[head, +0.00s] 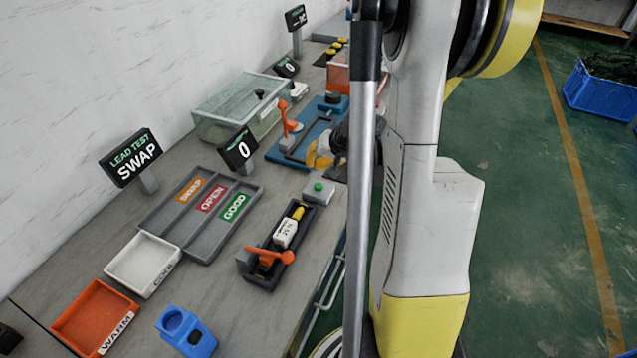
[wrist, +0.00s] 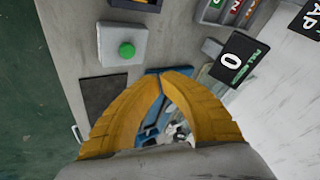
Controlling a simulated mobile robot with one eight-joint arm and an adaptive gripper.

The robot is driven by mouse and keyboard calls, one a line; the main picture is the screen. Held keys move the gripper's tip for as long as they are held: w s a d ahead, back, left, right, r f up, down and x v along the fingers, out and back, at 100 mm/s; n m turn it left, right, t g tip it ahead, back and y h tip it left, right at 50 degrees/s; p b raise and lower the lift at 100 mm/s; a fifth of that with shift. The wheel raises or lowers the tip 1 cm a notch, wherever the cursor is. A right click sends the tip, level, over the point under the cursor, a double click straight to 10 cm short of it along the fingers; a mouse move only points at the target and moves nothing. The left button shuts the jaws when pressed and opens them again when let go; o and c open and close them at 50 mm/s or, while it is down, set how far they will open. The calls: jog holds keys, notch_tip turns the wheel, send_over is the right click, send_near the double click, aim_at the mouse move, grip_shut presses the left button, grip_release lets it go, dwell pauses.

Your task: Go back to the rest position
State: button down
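My gripper (head: 314,158) is at the end of my arm, over the bench near the blue clamp fixture (head: 300,150) in the head view. In the wrist view the two yellow fingers of my gripper (wrist: 163,76) curve together and meet at the tips. Nothing shows held between them. Past the fingers the wrist view shows part of a blue fixture (wrist: 150,132). A grey box with a green button (head: 319,190) sits close by; it also shows in the wrist view (wrist: 124,66). My arm hides part of the bench.
A dark clamp fixture (head: 264,279) holds a white and yellow part. A tray marked SWAP, OPEN and GOOD (head: 172,224), a white bin (head: 144,264), an orange WARM bin (head: 97,318) and a clear-lidded box (head: 240,108) line the bench. Green floor is open at right.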

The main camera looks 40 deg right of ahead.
dwell(0.7)
jog(key=s+a+r+n, duration=0.3)
jog(key=a+r, duration=0.3)
jog(key=a, duration=0.5)
jog(key=s+a+r+n, duration=0.3)
jog(key=a+r, duration=0.4)
jog(key=a, duration=0.4)
jog(key=s+a+r+n, duration=0.1)
jog(key=s+a+n, duration=0.2)
jog(key=s+a, duration=0.4)
jog(key=shift+r, duration=0.2)
jog(key=shift+w, duration=0.1)
dwell(1.4)
